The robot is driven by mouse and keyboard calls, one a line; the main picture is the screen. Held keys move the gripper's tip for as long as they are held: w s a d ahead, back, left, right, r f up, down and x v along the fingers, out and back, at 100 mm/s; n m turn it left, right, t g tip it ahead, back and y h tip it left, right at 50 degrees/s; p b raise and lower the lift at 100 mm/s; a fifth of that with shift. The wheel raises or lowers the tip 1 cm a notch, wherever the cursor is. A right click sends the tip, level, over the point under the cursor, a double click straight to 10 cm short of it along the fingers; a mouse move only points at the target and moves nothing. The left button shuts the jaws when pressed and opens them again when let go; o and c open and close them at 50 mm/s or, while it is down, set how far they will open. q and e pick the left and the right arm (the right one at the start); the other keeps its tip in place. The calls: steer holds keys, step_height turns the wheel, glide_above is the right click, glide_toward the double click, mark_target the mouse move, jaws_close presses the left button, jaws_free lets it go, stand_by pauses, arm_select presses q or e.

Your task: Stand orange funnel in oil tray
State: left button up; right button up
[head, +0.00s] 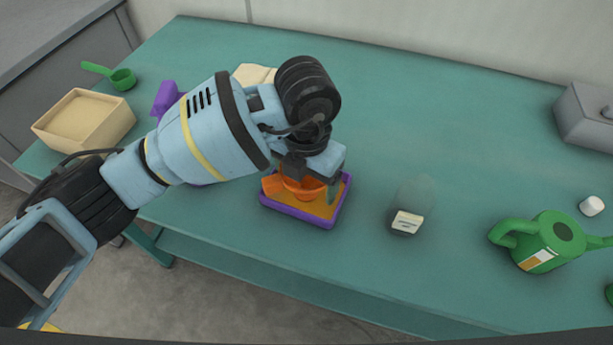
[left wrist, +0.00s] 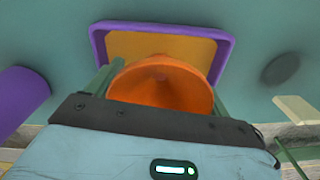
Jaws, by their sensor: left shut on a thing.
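The orange funnel (head: 301,185) is at the oil tray in the head view, partly hidden by my left gripper. The oil tray (head: 321,223) has a purple rim and an orange-yellow floor. In the left wrist view the funnel (left wrist: 160,84) shows its wide mouth toward the camera, in front of the tray (left wrist: 226,48). My left gripper (head: 310,184) is shut on the funnel, with a green finger on each side of it in the left wrist view (left wrist: 162,86). Whether the funnel touches the tray floor is hidden. My right gripper is not in view.
A clear bottle with a white label (head: 407,222) and a green watering can (head: 547,241) stand right of the tray. A beige bin (head: 84,121), a green scoop (head: 121,79) and a purple object (head: 164,97) lie left.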

arm_select(q)
steer(key=shift+f, duration=0.15)
steer(key=o, duration=0.7)
step_height(320, 180, up, 12)
steer(key=shift+r+p, duration=0.15)
steer(key=shift+p, duration=0.2)
